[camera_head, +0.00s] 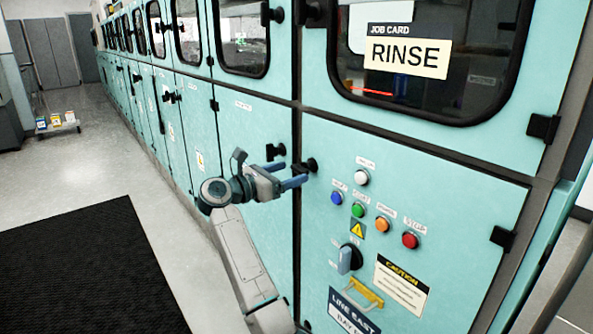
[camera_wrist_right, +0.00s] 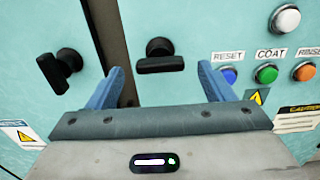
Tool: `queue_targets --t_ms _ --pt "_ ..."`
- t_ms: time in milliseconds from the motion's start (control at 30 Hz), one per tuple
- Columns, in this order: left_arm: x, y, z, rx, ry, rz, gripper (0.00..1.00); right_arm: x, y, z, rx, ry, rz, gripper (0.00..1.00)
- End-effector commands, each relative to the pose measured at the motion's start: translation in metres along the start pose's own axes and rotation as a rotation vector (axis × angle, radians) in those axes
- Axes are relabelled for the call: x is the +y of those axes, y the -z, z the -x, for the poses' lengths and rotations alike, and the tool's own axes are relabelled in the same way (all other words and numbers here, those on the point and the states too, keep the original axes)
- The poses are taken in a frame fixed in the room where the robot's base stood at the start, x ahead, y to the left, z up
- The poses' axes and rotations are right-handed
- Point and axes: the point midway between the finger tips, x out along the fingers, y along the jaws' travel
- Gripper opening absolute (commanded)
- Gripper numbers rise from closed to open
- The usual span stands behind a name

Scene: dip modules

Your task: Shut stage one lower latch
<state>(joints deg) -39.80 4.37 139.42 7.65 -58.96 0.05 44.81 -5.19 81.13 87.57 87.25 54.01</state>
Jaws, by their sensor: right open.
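Two black latches sit on the lower panels beside a dark vertical seam. The left latch (camera_head: 275,151) also shows in the right wrist view (camera_wrist_right: 60,70), with its handle tilted. The right latch (camera_head: 307,165), on the panel with the buttons, shows in the right wrist view (camera_wrist_right: 160,63) with its handle lying level. My right gripper (camera_head: 296,172) is open and empty. Its blue fingers (camera_wrist_right: 161,78) point toward the right latch, one to each side of it in the wrist view. I cannot tell whether they touch it. No label naming stage one is readable. My left gripper is out of view.
The button panel has several coloured buttons (camera_head: 358,210), a blue rotary knob (camera_head: 349,259) and a yellow handle (camera_head: 366,292). A RINSE card (camera_head: 408,52) is on the window above. A low cart (camera_head: 58,125) stands far left. A black mat (camera_head: 85,270) lies on open floor.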

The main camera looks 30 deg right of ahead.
Motion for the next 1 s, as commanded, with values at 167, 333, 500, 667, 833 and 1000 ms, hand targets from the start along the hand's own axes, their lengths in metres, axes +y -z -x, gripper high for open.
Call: queue_targets --t_ms 167,333,500,667,833,1000 --pt "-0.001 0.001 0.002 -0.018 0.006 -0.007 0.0 0.0 -0.001 -0.029 -0.003 0.001 0.001 0.75" --pt "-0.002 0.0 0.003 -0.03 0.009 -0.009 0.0 0.0 0.0 -0.041 -0.002 0.0 0.001 0.75" --pt "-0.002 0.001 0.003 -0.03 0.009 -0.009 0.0 0.0 0.0 -0.043 -0.001 -0.001 0.001 0.75" --pt "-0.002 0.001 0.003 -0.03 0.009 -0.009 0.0 0.0 0.0 -0.043 -0.001 -0.001 0.001 0.69" --pt "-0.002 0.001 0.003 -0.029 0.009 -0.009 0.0 0.0 0.0 -0.042 -0.002 -0.001 0.002 0.35" --pt "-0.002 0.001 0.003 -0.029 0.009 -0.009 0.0 0.0 0.0 -0.042 -0.002 -0.001 0.004 0.3"
